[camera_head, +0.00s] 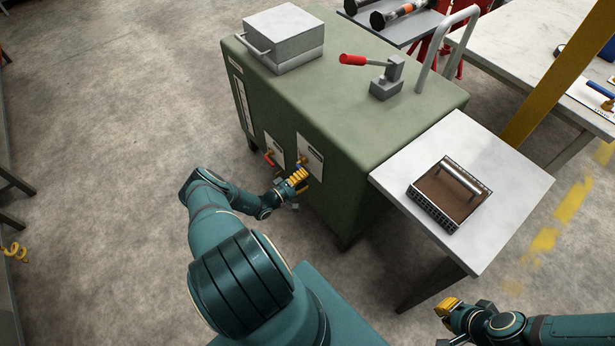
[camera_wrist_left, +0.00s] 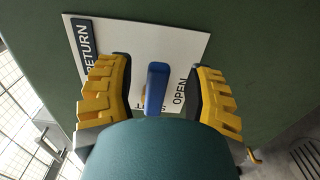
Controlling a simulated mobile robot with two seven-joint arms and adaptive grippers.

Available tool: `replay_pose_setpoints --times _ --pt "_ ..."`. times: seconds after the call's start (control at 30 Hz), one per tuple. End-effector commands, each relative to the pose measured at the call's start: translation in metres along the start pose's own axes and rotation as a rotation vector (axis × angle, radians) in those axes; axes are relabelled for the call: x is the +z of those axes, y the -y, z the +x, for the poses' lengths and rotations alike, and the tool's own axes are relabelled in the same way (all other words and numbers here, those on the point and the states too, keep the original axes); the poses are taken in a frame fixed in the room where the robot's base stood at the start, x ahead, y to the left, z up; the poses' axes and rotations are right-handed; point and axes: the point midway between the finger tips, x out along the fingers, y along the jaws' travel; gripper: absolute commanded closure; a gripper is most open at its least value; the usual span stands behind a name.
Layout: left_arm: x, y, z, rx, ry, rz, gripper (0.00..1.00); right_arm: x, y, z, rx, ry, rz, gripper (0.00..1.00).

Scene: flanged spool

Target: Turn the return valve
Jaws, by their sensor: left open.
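The return valve shows in the left wrist view as a blue lever handle (camera_wrist_left: 156,88) in front of a white plate (camera_wrist_left: 178,42) marked RETURN and OPEN. My left gripper (camera_wrist_left: 162,72) is open, with one yellow finger on each side of the blue handle and a visible gap on both sides. In the head view my left gripper (camera_head: 297,178) is at the right-hand white plate (camera_head: 313,156) on the front of the green cabinet (camera_head: 345,125). It hides most of the valve there. My right gripper (camera_head: 449,312) is low at the right, away from the cabinet; its opening is unclear.
A red-handled valve (camera_head: 269,159) is on the cabinet's other plate, left of my left gripper. A red-gripped lever (camera_head: 353,59) and a grey box (camera_head: 285,38) are on top.

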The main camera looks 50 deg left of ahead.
Motion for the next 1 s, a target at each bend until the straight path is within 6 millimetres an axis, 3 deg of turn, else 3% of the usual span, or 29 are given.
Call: replay_pose_setpoints --times 0.3,0.5,1.0 --pt "-0.001 0.000 -0.066 -0.001 -0.002 0.000 0.47 0.000 0.000 0.000 0.000 0.000 0.000 1.00" --pt "-0.001 -0.001 -0.093 0.000 -0.001 0.001 0.47 0.000 0.000 0.000 0.000 0.000 0.000 1.00" --pt "0.000 0.000 -0.103 0.001 0.001 0.000 0.47 0.000 0.000 0.000 0.000 0.000 0.000 1.00"
